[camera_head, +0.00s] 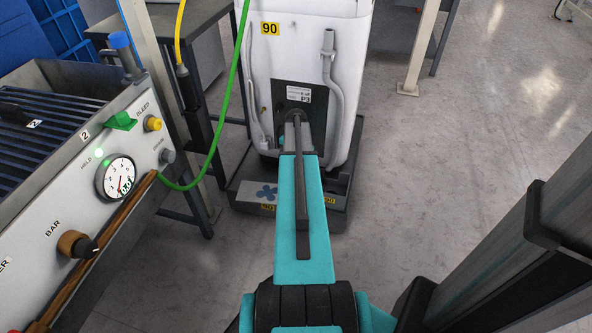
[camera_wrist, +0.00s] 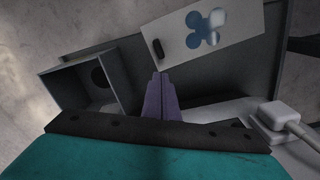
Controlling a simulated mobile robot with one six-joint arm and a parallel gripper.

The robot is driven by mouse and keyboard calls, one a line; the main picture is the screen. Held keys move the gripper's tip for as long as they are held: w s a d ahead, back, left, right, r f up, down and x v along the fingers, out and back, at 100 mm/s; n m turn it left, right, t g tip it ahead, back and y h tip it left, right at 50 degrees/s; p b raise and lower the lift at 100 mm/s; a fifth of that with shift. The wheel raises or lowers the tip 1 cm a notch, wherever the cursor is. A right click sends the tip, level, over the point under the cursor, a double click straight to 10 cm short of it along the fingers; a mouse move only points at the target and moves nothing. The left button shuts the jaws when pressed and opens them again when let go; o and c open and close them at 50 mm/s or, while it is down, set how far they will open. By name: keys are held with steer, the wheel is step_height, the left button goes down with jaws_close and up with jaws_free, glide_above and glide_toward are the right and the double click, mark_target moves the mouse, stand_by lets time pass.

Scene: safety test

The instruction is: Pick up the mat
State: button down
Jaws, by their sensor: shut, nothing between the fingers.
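No thing is plainly recognisable as a mat. A pale flat panel (camera_wrist: 228,30) with a blue blotch mark and a small black tab (camera_wrist: 158,49) lies in the dark tray in the wrist view; I cannot tell whether it is the mat. The same blue mark shows on a grey panel (camera_head: 252,192) low in front of the white machine in the head view. My gripper (camera_wrist: 161,76) is shut and empty, its purple fingers together, with their tips just short of the black tab. In the head view my arm hides the fingertips.
The white machine (camera_head: 345,20) stands on a dark base tray (camera_head: 338,219). A grey open box (camera_wrist: 75,92) sits left of my fingers, and a white plug with cable (camera_wrist: 272,115) to the right. A gauge panel (camera_head: 75,200) borders the left.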

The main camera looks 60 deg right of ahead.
steer(key=shift+r, duration=0.25)
